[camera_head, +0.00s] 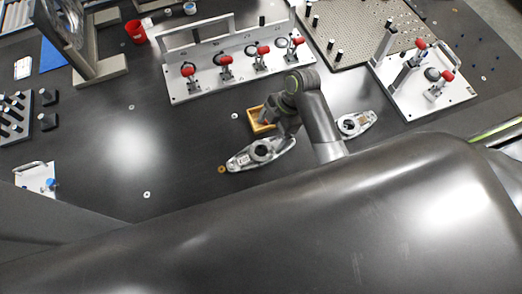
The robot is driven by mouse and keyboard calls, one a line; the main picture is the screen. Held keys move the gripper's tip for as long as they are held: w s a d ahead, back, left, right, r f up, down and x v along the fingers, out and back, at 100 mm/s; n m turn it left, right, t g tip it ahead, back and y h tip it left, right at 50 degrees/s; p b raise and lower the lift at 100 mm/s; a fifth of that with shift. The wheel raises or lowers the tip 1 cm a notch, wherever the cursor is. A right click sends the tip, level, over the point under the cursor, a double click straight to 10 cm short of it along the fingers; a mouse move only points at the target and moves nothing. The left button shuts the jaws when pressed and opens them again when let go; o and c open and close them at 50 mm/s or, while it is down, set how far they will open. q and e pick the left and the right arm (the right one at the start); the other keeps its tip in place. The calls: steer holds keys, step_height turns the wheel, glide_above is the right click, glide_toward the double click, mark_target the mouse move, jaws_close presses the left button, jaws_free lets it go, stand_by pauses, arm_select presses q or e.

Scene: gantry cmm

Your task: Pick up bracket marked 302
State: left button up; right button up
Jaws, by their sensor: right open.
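Two silver metal brackets lie on the dark table in the head view. One bracket (243,161) is in the middle, and the other bracket (355,124) is to its right, beyond my right forearm. Their markings are too small to read, so I cannot tell which is 302. My right gripper (275,124) is open, above or just beside the far side of the middle bracket. My wrist partly hides its fingertips, and I cannot tell if they touch the bracket. My left gripper is out of view.
A small yellow-brown tray (257,127) sits right by the right gripper. A fixture plate with red-handled clamps (175,95) stands behind, with another clamp plate (457,97) at right. Small washers (147,195) lie scattered. The table's left middle is mostly clear.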

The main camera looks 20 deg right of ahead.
glide_above(261, 154)
steer(key=d, duration=0.2)
steer(key=f, duration=0.4)
steer(key=shift+w+a+f, duration=0.1)
steer(key=shift+w+f, duration=0.2)
steer(key=shift+w, duration=0.05)
steer(key=shift+f, duration=0.1)
steer(key=shift+s+a+f+p, duration=0.15)
steer(key=shift+s+f+p, duration=0.05)
steer(key=shift+f+p, duration=0.15)
steer(key=x, duration=0.3)
steer(key=shift+s+f, duration=0.15)
steer(key=shift+a+f, duration=0.2)
steer(key=shift+f, duration=0.3)
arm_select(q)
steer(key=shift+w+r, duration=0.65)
arm_select(e)
steer(key=shift+c, duration=0.3)
steer(key=shift+r, duration=0.1)
steer(key=c, duration=1.4)
